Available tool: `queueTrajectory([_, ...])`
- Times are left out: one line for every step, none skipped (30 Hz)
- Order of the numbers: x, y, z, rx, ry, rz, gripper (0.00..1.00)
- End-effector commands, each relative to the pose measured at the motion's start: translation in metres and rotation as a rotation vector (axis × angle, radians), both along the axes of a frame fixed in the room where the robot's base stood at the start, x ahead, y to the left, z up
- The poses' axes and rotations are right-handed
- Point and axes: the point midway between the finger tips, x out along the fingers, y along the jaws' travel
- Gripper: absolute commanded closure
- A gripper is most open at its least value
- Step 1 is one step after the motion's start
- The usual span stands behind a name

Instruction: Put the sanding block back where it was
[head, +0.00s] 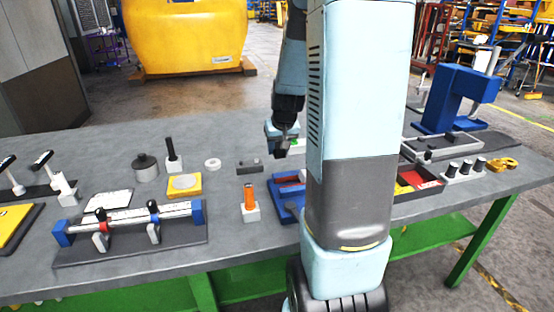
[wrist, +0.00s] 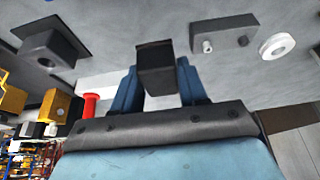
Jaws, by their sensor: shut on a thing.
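My gripper (head: 282,143) hangs over the back part of the bench, just left of my arm's large upright link. The wrist view shows its two blue fingers (wrist: 157,84) shut on a dark grey block (wrist: 155,62), which I take to be the sanding block. The block sticks out past the fingertips, and its lower part is hidden between them. In the head view the held block is small and hard to separate from the dark jaws. It appears to be above the bench top; I cannot tell the exact gap.
A grey block with two pegs (head: 249,166) and a white ring (head: 212,163) lie left of my gripper. An orange cylinder on a white base (head: 250,200) and a blue tray (head: 289,190) stand nearer. A red-lined tray (head: 418,181) is right. Bare bench surrounds the ring.

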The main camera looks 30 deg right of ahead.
Motion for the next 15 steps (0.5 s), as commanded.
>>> queueTrajectory([0.005,-0.001,-0.007,0.002,0.004,0.000,0.82])
queueTrajectory([0.008,-0.002,-0.010,0.001,0.002,0.000,0.82])
queueTrajectory([0.011,-0.002,-0.015,0.001,0.002,0.000,0.82])
queueTrajectory([0.013,-0.003,-0.018,0.002,0.003,0.000,0.82])
queueTrajectory([0.015,-0.003,-0.020,0.001,0.002,0.000,0.82])
queueTrajectory([0.018,-0.004,-0.023,0.001,0.002,0.000,0.82])
queueTrajectory([0.019,-0.004,-0.025,0.000,0.001,0.000,0.82])
queueTrajectory([0.021,-0.005,-0.026,0.000,0.001,0.000,0.82])
queueTrajectory([0.022,-0.005,-0.027,0.000,0.000,0.000,0.82])
queueTrajectory([0.023,-0.005,-0.028,0.000,0.000,0.000,0.82])
queueTrajectory([0.023,-0.005,-0.028,0.000,0.000,0.000,0.82])
queueTrajectory([0.024,-0.005,-0.029,0.000,0.000,0.000,0.82])
queueTrajectory([0.025,-0.005,-0.030,0.000,0.000,0.000,0.82])
queueTrajectory([0.025,-0.006,-0.031,0.000,0.001,0.000,0.82])
queueTrajectory([0.027,-0.006,-0.034,0.000,0.001,0.000,0.82])
